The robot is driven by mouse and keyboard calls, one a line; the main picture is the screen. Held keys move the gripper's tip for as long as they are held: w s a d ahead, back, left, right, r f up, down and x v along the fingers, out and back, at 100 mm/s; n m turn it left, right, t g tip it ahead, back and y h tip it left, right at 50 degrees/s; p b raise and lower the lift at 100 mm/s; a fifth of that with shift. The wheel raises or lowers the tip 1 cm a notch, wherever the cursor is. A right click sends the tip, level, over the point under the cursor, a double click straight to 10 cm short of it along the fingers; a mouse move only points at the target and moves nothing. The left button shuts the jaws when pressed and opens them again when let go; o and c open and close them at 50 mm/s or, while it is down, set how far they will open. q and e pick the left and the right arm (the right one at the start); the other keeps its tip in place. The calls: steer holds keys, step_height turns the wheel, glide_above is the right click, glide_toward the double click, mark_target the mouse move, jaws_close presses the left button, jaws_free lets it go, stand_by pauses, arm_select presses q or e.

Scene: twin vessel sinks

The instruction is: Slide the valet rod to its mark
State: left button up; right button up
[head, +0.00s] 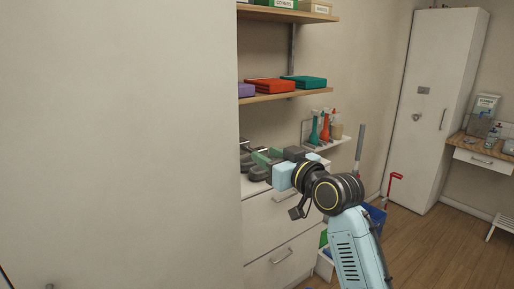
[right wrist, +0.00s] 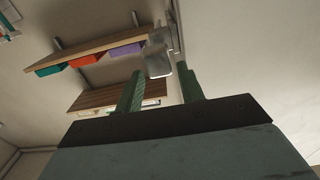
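My right gripper (head: 268,160) reaches toward the shelf and drawer area in the head view, partly hidden by its own wrist. In the right wrist view its two green fingers (right wrist: 160,76) stand apart. A grey metallic piece (right wrist: 158,52) shows between and beyond the fingertips, beside a pale panel; it may be part of the valet rod, but I cannot tell for sure. I see no clear contact. The rod's mark is not discernible. My left gripper is not in view.
A large pale panel (head: 120,140) fills the left of the head view. Shelves with folded coloured items (head: 268,86) hang above white drawers (head: 284,255). A tall white cabinet (head: 435,110) stands at the right back. Open wooden floor (head: 440,250) lies at right.

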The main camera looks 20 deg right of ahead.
steer(key=shift+x, duration=2.55)
jaws_close()
